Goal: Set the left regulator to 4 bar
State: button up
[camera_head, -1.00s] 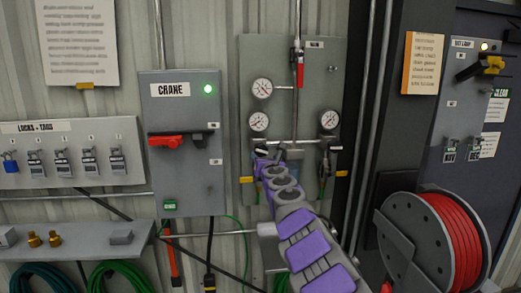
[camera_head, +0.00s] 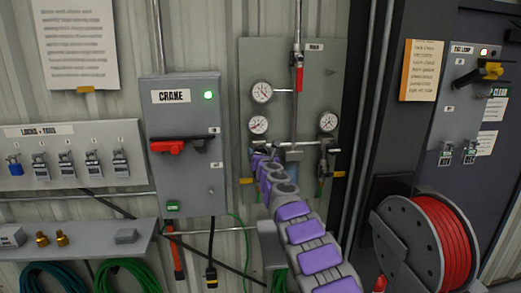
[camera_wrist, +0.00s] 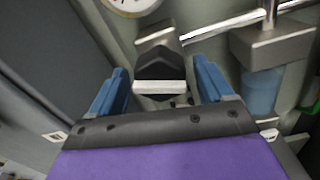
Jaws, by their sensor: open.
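The air panel (camera_head: 320,85) carries a lower left gauge (camera_head: 258,124), which also shows cut off at the top of the wrist view (camera_wrist: 132,4). The left regulator below that gauge is mostly hidden behind my arm in the head view. In the wrist view its dark knob (camera_wrist: 160,64), with a pale band at its near side, stands between my two blue fingers. My gripper (camera_wrist: 160,88) is open, with a visible gap on both sides of the knob. In the head view my gripper (camera_head: 259,157) is small and its fingers are unclear. The gauge reading is too small to tell.
A grey block with a blue bowl (camera_wrist: 262,90) sits close right of my fingers. The right gauge (camera_head: 328,121) and a red-handled valve (camera_head: 299,75) share the panel. The crane box (camera_head: 190,120) stands left, the red hose reel (camera_head: 440,240) right.

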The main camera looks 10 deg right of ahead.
jog(key=shift+w+f+p, duration=0.15)
jog(key=shift+w+p, duration=0.35)
jog(key=shift+w, duration=0.1)
jog(key=c, duration=1)
jog(key=shift+m, duration=0.3)
